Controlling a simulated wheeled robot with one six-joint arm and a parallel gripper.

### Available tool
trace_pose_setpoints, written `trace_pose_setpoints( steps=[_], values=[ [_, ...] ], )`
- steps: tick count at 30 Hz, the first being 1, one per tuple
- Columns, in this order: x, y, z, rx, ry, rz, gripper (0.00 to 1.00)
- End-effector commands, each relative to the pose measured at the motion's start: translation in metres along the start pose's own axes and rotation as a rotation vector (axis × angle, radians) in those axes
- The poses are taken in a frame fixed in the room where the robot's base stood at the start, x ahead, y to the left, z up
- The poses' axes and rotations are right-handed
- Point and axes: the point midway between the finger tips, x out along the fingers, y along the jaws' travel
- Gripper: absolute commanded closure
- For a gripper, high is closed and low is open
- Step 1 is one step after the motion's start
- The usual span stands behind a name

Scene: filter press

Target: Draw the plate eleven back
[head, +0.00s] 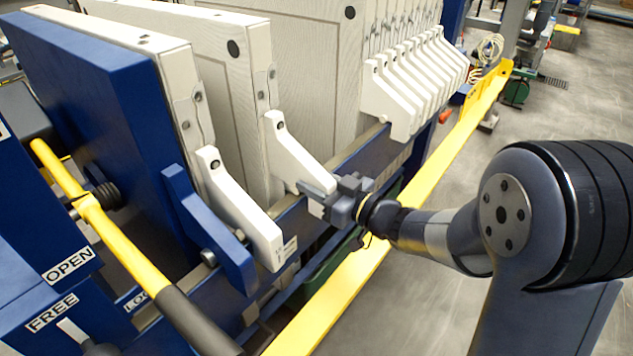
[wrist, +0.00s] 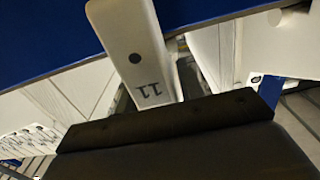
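Plate eleven (head: 240,75) is a tall off-white plate standing upright, with a gap on each side. Its white handle arm (head: 292,150) slopes down over the blue side rail. In the wrist view the handle (wrist: 133,45) carries an upside-down "11" and a dark round hole, and its end runs to the dark edge of my gripper. My gripper (head: 318,193) is at the lower end of this handle, against or very close to it. The fingertips are partly hidden, so I cannot tell whether they are closed on it.
Another white plate (head: 125,45) with its handle (head: 240,215) stands to the left, beside the blue end plate (head: 95,95). Several plates are packed at the right, their handles (head: 415,80) in a row. A yellow bar (head: 425,180) runs along the floor side. A yellow lever (head: 120,245) is at lower left.

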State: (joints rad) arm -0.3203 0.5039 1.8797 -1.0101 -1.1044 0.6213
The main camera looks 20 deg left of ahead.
Motion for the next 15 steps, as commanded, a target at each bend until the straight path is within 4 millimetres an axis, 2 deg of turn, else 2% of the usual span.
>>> trace_pose_setpoints(
  steps=[2, 12, 15],
  values=[
    [-0.0002, 0.0001, -0.0001, 0.000, 0.000, 0.000, 0.71],
    [-0.0002, 0.0001, -0.0001, 0.000, 0.000, 0.000, 0.98],
    [-0.0002, 0.0000, -0.0001, 0.000, 0.000, 0.000, 1.00]
  ],
)
